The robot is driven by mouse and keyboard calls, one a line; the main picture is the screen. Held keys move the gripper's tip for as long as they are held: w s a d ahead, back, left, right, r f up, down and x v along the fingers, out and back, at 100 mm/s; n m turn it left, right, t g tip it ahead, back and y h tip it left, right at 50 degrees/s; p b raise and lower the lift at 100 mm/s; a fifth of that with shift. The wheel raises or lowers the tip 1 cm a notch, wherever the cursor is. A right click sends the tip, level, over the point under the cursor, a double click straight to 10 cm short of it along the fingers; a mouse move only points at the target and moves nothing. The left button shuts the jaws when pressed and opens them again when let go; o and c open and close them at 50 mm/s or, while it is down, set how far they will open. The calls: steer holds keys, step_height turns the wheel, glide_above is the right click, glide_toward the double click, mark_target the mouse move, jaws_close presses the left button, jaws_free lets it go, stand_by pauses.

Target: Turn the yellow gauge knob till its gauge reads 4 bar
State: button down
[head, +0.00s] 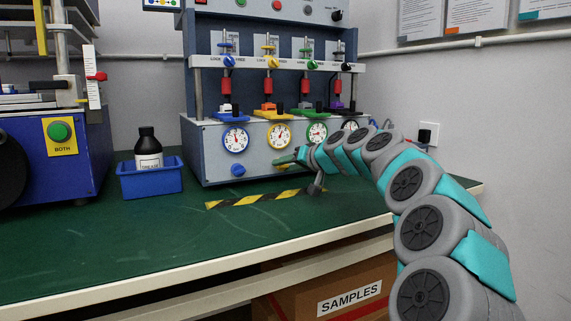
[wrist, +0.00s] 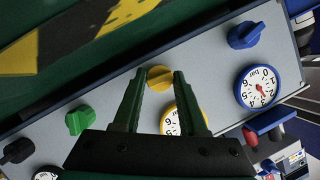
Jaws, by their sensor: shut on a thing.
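The yellow knob (wrist: 159,78) shows in the wrist view between the two green fingertips of my gripper (wrist: 160,74), which is shut on it. In the head view my gripper (head: 281,161) reaches the front panel from the right and hides the knob. The yellow-rimmed gauge (head: 279,135) sits right above that spot, facing out with a white dial. Its needle is too small to read surely there. In the wrist view the yellow gauge (wrist: 174,122) is partly covered by my fingers and its needle cannot be read.
A blue knob (head: 238,170) and blue gauge (head: 236,139) are left of the yellow pair. A green knob (wrist: 80,120) and black knob (wrist: 18,151) are on the other side. A striped strip (head: 250,199) lies on the green bench. A blue bin (head: 150,182) holds a dark bottle.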

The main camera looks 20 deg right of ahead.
steer(key=shift+m+y, duration=0.4)
steer(key=shift+m, duration=0.3)
steer(key=shift+c, duration=2.2)
jaws_free()
steer(key=shift+d, duration=0.1)
steer(key=shift+p+v, duration=0.3)
steer(key=shift+v, duration=3.55)
steer(key=shift+f, duration=0.15)
